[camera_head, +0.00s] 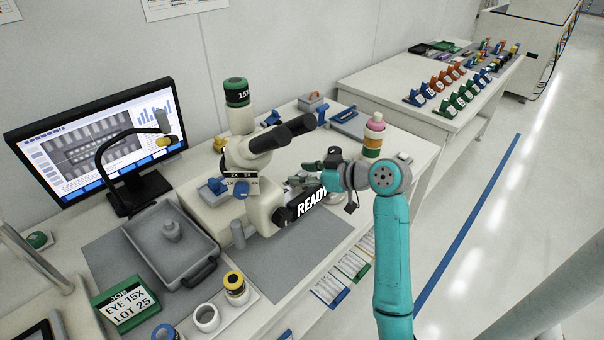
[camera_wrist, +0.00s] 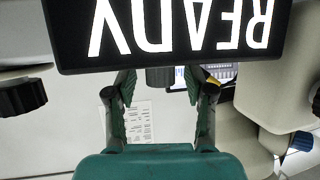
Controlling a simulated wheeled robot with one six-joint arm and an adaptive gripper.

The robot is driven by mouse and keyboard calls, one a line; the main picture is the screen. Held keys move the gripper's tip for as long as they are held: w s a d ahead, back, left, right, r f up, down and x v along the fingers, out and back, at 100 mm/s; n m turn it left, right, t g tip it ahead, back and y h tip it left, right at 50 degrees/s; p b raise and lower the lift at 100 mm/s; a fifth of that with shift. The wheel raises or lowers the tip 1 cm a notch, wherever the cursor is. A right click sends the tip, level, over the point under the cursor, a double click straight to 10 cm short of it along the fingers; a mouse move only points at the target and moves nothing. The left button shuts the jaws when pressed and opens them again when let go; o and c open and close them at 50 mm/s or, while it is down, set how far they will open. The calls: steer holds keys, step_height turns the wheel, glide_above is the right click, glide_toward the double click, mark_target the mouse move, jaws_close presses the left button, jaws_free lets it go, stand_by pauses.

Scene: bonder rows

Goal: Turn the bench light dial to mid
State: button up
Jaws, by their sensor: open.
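My gripper (camera_head: 312,176) is beside the microscope (camera_head: 243,160), just above a black READY sign (camera_head: 308,203). In the wrist view my gripper (camera_wrist: 164,84) is open, its two dark fingers apart with nothing held. The READY sign (camera_wrist: 165,32) appears upside down there and covers the top of the view. A dark ribbed knob-like part (camera_wrist: 160,78) shows between the fingertips, partly hidden by the sign. I cannot tell whether it is the bench light dial, and I read no dial setting. A bench lamp with a black curved neck (camera_head: 102,160) stands by the monitor.
The grey mat (camera_head: 285,268) in front is clear. Dark knobs (camera_wrist: 22,96) flank the wrist view.

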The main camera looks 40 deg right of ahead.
steer(key=shift+w+a+f, duration=0.1)
steer(key=shift+w, duration=0.15)
jaws_close()
steer(key=shift+m+h, duration=0.3)
steer(key=m+h, duration=0.5)
steer(key=h, duration=0.1)
steer(key=shift+a, duration=0.1)
steer(key=m+g+h, duration=0.1)
steer(key=m+h, duration=0.1)
steer(key=m+g+h, duration=0.1)
steer(key=m+h, duration=0.2)
steer(key=shift+g, duration=0.3)
steer(key=shift+d+m+h, duration=0.2)
steer(key=shift+m+h, duration=0.1)
